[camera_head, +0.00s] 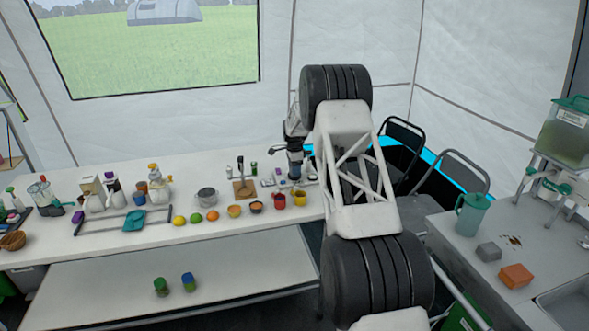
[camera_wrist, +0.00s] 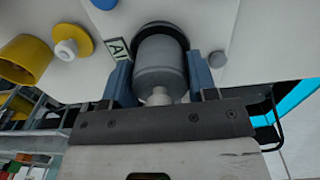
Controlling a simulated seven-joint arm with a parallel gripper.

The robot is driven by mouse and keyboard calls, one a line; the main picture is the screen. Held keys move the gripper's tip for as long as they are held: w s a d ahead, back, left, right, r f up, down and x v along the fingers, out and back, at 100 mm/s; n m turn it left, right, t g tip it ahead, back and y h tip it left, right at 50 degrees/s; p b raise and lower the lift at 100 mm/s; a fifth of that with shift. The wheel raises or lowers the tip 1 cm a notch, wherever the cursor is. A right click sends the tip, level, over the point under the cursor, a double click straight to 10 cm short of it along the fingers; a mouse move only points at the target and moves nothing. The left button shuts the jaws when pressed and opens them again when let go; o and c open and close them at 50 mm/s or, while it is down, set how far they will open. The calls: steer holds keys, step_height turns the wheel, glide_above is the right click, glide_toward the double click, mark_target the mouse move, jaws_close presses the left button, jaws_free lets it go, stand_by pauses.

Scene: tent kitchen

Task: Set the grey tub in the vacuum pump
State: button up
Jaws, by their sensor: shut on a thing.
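My gripper (camera_wrist: 160,85) has its two blue fingers on either side of a grey cylindrical tub (camera_wrist: 160,66), shut on it. The tub has a small pale knob at the end near my palm. A black ring (camera_wrist: 144,29) surrounds its far end; I cannot tell whether this belongs to the tub or to the vacuum pump. In the head view my gripper (camera_head: 296,167) is low over the right end of the white table, mostly hidden by my arm. I cannot make out the vacuum pump with certainty.
A yellow cup (camera_wrist: 24,60) and a small label (camera_wrist: 117,48) are left of my fingers. On the white table (camera_head: 150,250), a red cup (camera_head: 279,202), a wooden stand (camera_head: 244,188) and a grey pot (camera_head: 206,197) are nearby. Black chairs (camera_head: 403,140) stand to the right.

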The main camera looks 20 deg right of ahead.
steer(key=shift+f, duration=0.6)
stand_by(0.4)
steer(key=o, duration=0.4)
steer(key=shift+o, duration=0.2)
steer(key=shift+r, duration=0.1)
steer(key=shift+r, duration=5.4)
